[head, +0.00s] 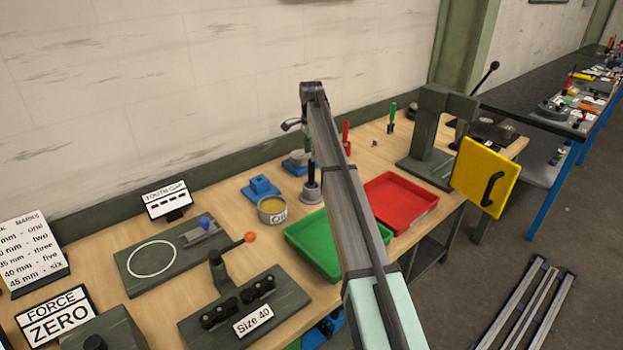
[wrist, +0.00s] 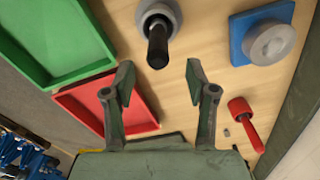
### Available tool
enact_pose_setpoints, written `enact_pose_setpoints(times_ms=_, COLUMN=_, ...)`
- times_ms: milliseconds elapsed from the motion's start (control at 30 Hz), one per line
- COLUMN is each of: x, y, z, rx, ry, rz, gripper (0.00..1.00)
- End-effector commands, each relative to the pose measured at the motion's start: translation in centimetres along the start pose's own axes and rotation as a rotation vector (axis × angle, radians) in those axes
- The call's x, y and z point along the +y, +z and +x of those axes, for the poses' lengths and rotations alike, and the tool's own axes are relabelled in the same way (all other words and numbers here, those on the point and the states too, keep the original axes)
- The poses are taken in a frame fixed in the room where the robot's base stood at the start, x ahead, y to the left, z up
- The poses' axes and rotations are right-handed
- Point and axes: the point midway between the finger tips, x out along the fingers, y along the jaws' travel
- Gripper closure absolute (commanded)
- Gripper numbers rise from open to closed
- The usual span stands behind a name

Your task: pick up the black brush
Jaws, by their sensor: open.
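The black brush (wrist: 157,45) stands upright with its dark handle pointing up toward the wrist camera. It rises from a round grey base (wrist: 172,12); I cannot tell whether this is part of the brush or a holder. In the head view, the brush (head: 311,176) stands behind the green tray, partly beside my arm. My gripper (wrist: 158,74) is open and empty, its two fingers spread above the bench. In the wrist view the handle tip lies just beyond the gap between the fingertips, apart from both. In the head view my gripper is mostly hidden by my arm.
A green tray (head: 310,249) and a red tray (head: 403,203) lie at the bench front. A blue block with a grey disc (wrist: 265,42) and a red-handled tool (wrist: 246,122) are nearby. An oil pot (head: 272,211) stands left of the brush.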

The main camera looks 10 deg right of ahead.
Motion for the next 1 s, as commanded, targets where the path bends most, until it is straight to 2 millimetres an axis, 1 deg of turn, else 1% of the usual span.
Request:
enact_pose_setpoints(times_ms=100, x=0.1, y=0.0, z=1.1, rx=0.000, ry=0.001, rz=0.000, gripper=0.43)
enact_pose_setpoints(times_ms=367, x=0.1, y=0.0, z=2.2, rx=0.000, ry=0.001, rz=0.000, gripper=0.43)
enact_pose_setpoints(times_ms=467, x=0.3, y=0.0, z=3.2, rx=0.000, ry=0.002, rz=0.000, gripper=0.43)
enact_pose_setpoints(times_ms=600, x=0.4, y=0.0, z=5.2, rx=0.000, ry=0.002, rz=0.000, gripper=0.43)
enact_pose_setpoints(times_ms=700, x=0.3, y=0.0, z=6.3, rx=0.000, ry=0.001, rz=0.000, gripper=0.43)
enact_pose_setpoints(times_ms=800, x=0.3, y=0.0, z=6.8, rx=0.000, ry=0.000, rz=0.000, gripper=0.43)
enact_pose_setpoints(times_ms=967, x=0.3, y=0.0, z=6.8, rx=0.000, ry=0.000, rz=0.000, gripper=0.43)
enact_pose_setpoints(times_ms=1000, x=0.3, y=0.0, z=6.8, rx=0.000, ry=0.000, rz=0.000, gripper=0.57)
